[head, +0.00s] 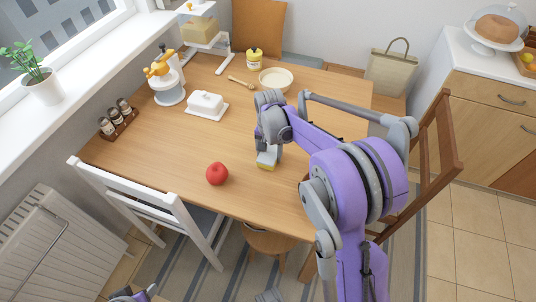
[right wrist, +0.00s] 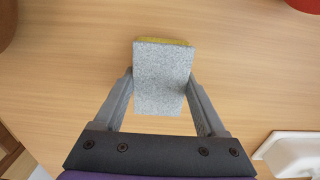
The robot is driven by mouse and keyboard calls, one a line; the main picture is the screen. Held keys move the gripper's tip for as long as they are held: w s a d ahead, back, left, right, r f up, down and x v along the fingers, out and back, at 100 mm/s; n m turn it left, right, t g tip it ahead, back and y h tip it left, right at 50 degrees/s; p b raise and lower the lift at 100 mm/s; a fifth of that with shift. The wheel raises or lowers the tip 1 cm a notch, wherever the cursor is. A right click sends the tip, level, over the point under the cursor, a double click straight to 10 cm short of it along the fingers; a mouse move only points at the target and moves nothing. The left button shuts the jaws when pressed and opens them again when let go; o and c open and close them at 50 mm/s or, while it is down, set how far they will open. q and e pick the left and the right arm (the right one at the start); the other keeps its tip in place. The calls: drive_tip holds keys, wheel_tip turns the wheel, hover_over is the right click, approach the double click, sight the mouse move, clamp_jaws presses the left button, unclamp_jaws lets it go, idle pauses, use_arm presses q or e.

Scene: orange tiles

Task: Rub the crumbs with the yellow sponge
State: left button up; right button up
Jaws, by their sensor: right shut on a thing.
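My right gripper (head: 269,147) is over the right-middle of the wooden table (head: 225,130), pointing down. It is shut on the sponge (head: 266,161), which has a grey side and a yellow side. In the right wrist view the sponge (right wrist: 163,80) sits between the two fingers, grey face toward the camera and a yellow strip along its far edge. The sponge is at or just above the tabletop; I cannot tell if it touches. I can make out no crumbs in either view. Only bits of my left arm show at the bottom edge of the head view; its fingers do not show.
A white butter dish (head: 207,105), spice rack (head: 118,119), orange-and-white juicer (head: 166,77), bowl (head: 276,80) and honey jar (head: 254,58) stand farther back. A white chair (head: 150,207) and a stool (head: 268,242) are at the front.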

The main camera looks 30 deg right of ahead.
drive_tip(key=r, duration=0.2)
drive_tip(key=r+p, duration=0.1)
drive_tip(key=r, duration=0.1)
drive_tip(key=shift+s+a, duration=0.15)
drive_tip(key=shift+a, duration=0.05)
wheel_tip(320, 180, up, 2)
drive_tip(key=shift+d+p, duration=0.1)
drive_tip(key=shift+p, duration=0.85)
drive_tip(key=shift+r+p, duration=0.5)
drive_tip(key=shift+r, duration=0.35)
